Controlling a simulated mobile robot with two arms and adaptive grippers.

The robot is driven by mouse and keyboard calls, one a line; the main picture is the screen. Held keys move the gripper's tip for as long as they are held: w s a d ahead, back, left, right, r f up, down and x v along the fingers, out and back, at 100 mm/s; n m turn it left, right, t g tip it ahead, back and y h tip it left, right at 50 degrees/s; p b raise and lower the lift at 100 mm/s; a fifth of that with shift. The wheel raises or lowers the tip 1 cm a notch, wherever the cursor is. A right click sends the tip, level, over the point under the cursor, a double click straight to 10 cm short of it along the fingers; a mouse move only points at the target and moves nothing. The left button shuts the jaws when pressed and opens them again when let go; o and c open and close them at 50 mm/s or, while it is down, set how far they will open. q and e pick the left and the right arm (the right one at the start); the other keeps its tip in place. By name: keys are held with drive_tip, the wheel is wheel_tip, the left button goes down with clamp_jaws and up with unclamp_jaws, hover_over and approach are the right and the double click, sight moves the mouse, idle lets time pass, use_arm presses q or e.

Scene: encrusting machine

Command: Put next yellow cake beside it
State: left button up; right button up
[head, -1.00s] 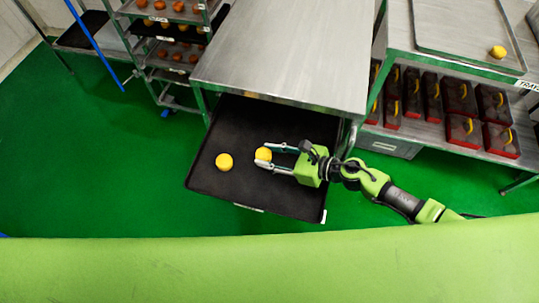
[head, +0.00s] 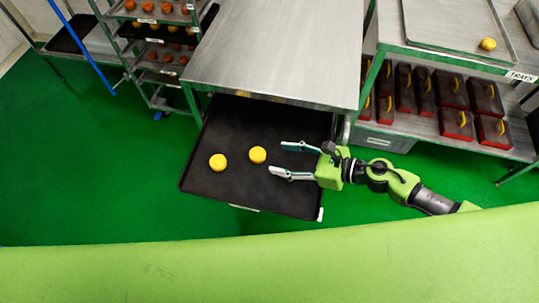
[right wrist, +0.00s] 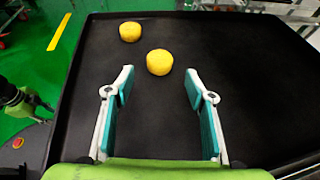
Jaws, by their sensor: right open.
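Two yellow cakes rest on the black tray (head: 290,190) below the steel table. The left cake (head: 218,162) and the right cake (head: 257,155) stand side by side with a small gap. In the right wrist view the nearer cake (right wrist: 159,62) lies just beyond the fingertips, and the farther cake (right wrist: 130,32) is up and left of it. My right gripper (head: 278,159) is open and empty, to the right of the right cake and apart from it; its spread fingers also show in the right wrist view (right wrist: 160,82). My left gripper is not in view.
A third yellow cake (head: 488,44) sits on a metal tray (head: 440,25) on the right-hand bench. Red boxes with yellow handles (head: 452,122) fill the shelf below. The steel table (head: 280,50) overhangs the black tray's back. A rack with orange cakes (head: 150,40) stands at the upper left.

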drive_tip(key=shift+b+v, duration=0.35)
drive_tip(key=shift+v, duration=2)
